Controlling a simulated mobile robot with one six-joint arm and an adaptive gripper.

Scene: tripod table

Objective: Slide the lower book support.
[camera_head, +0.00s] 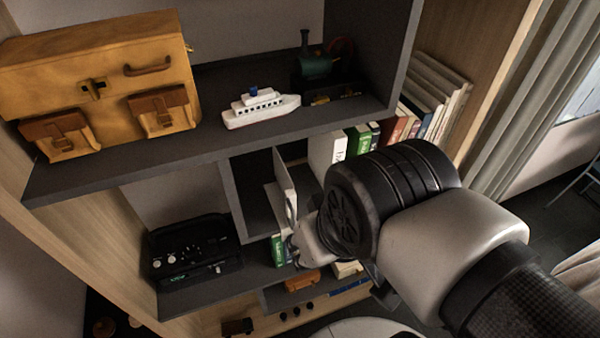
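A thin pale upright plate (284,184) stands in the dark middle compartment of the bookshelf and looks like a book support. It has a slot near its lower end. Which support is the lower one, I cannot tell for sure. My gripper (295,246) is below the plate and just left of my large black wrist joint. Its fingers are mostly hidden and small, so I cannot see whether they are open or hold anything. Green and white books (278,250) stand right beside the gripper on the lower shelf, partly covered by it.
The upper shelf (110,160) holds a yellow bag (100,75), a toy ship (262,106) and a toy locomotive (318,70). A black radio (195,250) stands at lower left. Books (430,100) fill the right side. My arm blocks the lower right shelves.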

